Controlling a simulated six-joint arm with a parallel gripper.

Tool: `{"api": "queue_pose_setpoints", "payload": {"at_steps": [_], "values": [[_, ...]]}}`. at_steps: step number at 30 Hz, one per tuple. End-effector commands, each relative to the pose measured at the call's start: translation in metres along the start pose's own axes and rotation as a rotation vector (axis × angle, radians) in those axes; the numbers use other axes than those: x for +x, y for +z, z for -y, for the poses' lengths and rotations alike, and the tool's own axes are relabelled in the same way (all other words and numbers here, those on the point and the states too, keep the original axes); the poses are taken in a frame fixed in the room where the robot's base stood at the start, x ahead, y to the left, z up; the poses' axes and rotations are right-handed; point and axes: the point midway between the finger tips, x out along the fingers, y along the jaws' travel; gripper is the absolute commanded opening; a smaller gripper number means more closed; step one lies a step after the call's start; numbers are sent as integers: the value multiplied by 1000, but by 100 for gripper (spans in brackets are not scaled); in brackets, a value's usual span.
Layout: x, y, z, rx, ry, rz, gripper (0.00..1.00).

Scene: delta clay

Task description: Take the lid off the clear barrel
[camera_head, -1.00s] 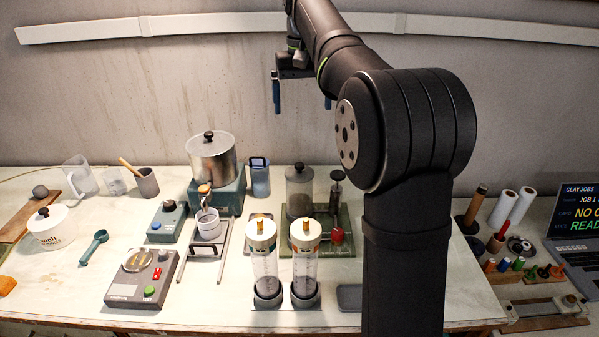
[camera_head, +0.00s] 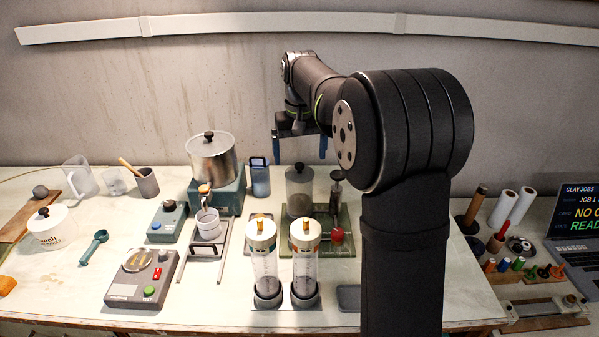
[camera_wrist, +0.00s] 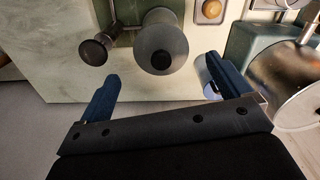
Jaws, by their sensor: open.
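The clear barrel (camera_head: 300,198) is a smoky see-through cylinder standing upright on a green base, with something brownish inside. Its grey lid (camera_head: 299,176) is on top with a black knob (camera_head: 299,166). The wrist view looks down on the lid (camera_wrist: 145,45) and the knob (camera_wrist: 162,60), ahead of and between my fingers. My gripper (camera_head: 300,146) is open and empty, above the barrel and apart from it. Its blue fingers show at both sides in the wrist view (camera_wrist: 162,75).
A dark-handled tool (camera_head: 337,195) with a red ball stands close right of the barrel. Two clear tubes with pale caps (camera_head: 262,234) (camera_head: 305,234) stand in front.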

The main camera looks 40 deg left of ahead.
Motion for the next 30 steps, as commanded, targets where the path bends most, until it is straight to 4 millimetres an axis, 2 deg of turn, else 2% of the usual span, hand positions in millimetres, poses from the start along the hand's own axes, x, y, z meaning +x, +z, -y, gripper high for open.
{"api": "queue_pose_setpoints", "payload": {"at_steps": [3, 6, 15, 17, 23, 30], "values": [[20, 0, 2, 0, 0, 3, 95], [32, 0, 2, 0, 0, 3, 95], [37, 0, 2, 0, 0, 1, 95], [37, 0, 2, 0, 0, 1, 85], [36, 0, 2, 0, 0, 0, 46], [36, 0, 2, 0, 0, 0, 46]]}}
